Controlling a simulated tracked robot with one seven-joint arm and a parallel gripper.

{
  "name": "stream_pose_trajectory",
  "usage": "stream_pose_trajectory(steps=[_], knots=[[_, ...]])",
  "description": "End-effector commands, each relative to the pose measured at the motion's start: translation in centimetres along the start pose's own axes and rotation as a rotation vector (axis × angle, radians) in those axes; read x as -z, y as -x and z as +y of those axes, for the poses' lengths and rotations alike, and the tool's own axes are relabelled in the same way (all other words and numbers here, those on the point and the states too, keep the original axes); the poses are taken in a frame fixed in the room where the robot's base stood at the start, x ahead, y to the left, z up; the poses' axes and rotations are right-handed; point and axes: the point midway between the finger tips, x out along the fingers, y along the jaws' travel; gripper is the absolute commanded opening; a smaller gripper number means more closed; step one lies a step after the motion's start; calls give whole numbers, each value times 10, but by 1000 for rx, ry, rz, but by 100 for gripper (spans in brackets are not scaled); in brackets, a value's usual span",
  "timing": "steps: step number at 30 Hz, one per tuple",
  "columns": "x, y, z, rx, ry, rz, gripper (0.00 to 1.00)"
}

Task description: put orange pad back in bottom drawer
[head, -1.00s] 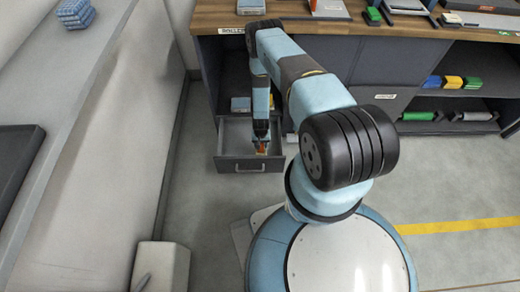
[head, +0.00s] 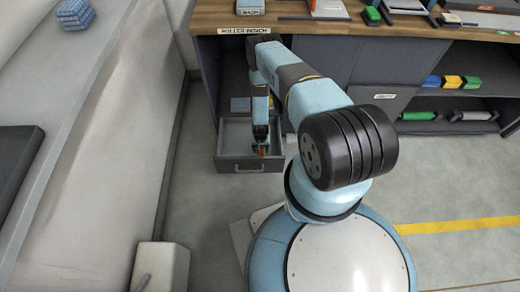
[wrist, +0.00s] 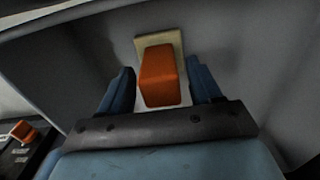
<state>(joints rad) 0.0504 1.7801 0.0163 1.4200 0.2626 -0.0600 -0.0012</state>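The orange pad (wrist: 160,80), an orange block with a beige plate at its far end, lies between the two blue fingers of my gripper (wrist: 161,88) in the wrist view. A narrow gap shows on each side of it, so the fingers look open around it. In the head view only a small orange bit (head: 262,150) shows below my gripper (head: 261,146), which reaches down into the open bottom drawer (head: 240,165). The drawer is grey and pulled out from the bench. Its contact with the pad's underside is hidden.
The bench top (head: 330,27) overhangs the drawer from behind. A blue-grey box (head: 240,104) sits behind the drawer. Shelves at right hold several coloured blocks and rollers. A pale box (head: 160,267) stands on the floor at left. An orange piece (wrist: 22,131) shows at the wrist view's left edge.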

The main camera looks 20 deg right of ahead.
Motion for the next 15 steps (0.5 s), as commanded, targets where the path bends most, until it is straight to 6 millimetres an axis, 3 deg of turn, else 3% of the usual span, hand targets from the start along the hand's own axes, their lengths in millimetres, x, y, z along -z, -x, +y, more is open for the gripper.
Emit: stream_pose_trajectory(steps=[10, 15], knots=[[0, 2, 0, 0, 0, 0, 70], [1, 14, 0, 0, 0, 1, 70]])
